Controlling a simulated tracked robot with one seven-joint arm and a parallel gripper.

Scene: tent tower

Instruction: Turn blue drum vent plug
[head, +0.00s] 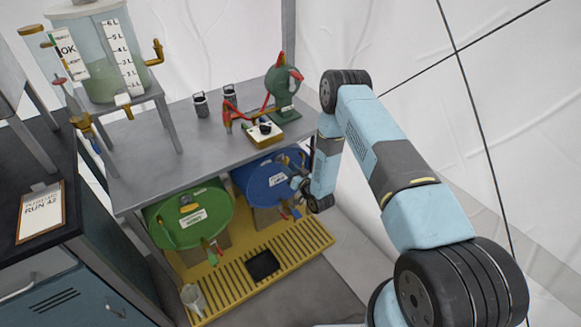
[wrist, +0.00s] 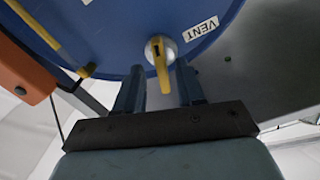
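The blue drum (head: 258,190) lies on its side under the grey bench, and its round end fills the top of the wrist view (wrist: 110,35). The vent plug (wrist: 160,50) is a silver round fitting with a yellow lever pointing toward my gripper. A white VENT label (wrist: 201,29) is to its right. My gripper (wrist: 158,85) is open, with its two fingers apart and the lever's end between them in the picture; I cannot tell whether they touch it. In the head view my gripper (head: 291,166) is at the drum's front, partly hiding it.
A green drum (head: 190,218) lies left of the blue one, above a yellow slatted tray (head: 240,262). The bench (head: 185,110) above holds a green hand pump (head: 285,88) and a yellow box (head: 263,133). An orange part (wrist: 25,70) shows at the wrist view's left.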

